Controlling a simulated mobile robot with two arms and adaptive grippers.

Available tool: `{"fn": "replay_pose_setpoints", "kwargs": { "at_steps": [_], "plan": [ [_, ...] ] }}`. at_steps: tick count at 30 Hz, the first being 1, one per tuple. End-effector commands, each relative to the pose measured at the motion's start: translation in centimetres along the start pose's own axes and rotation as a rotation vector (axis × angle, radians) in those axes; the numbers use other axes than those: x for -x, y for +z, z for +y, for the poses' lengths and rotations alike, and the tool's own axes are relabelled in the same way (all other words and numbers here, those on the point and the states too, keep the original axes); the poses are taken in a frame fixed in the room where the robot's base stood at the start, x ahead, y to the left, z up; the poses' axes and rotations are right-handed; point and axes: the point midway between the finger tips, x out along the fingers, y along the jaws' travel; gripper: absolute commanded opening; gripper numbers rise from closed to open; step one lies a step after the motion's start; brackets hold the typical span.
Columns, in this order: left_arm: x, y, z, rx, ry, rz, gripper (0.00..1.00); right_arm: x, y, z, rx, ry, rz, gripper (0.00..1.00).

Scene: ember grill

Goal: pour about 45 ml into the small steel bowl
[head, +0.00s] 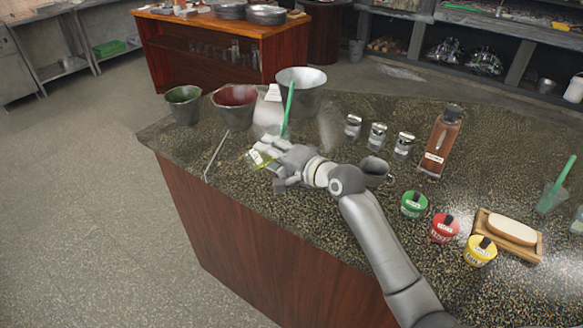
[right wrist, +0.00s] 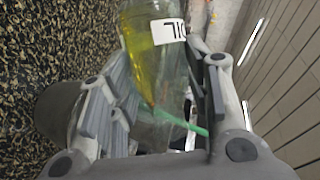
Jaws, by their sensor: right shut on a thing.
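My right gripper (head: 264,168) is shut on a clear glass bottle with yellow oil and a white "OIL" label. The bottle (head: 256,158) lies strongly tilted over the counter's left part in the head view. The right wrist view shows the bottle (right wrist: 158,60) between the fingers (right wrist: 160,105), with the oil along one side. I cannot make out its mouth or any stream. A large steel bowl (head: 301,83) stands behind the gripper. I cannot clearly identify a small steel bowl; the hand and bottle hide part of the counter. My left gripper is not in view.
A green-lined bowl (head: 184,104) and a red-lined bowl (head: 233,105) stand at the counter's back left. A thin rod (head: 216,156) lies near the left edge. A metal mug (head: 375,171), several shakers, a brown bottle (head: 441,142) and coloured pots (head: 444,228) stand right.

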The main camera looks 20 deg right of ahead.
Motion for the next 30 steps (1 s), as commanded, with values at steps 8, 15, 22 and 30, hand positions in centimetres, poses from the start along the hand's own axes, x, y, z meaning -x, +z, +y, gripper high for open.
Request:
{"fn": "replay_pose_setpoints", "kwargs": {
  "at_steps": [8, 15, 22, 30],
  "plan": [
    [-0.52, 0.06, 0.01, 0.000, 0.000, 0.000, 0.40, 0.04, -0.07, -0.19, -0.041, -0.020, -0.005, 0.15],
    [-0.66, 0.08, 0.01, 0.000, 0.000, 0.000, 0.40, 0.01, -0.08, 0.01, -0.073, -0.033, -0.008, 0.15],
    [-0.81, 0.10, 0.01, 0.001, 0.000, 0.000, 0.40, -0.04, -0.07, 0.26, -0.113, -0.048, -0.012, 0.15],
    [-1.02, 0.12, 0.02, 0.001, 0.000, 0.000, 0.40, -0.07, -0.06, 0.49, -0.163, -0.070, -0.018, 0.15]
  ]
}}
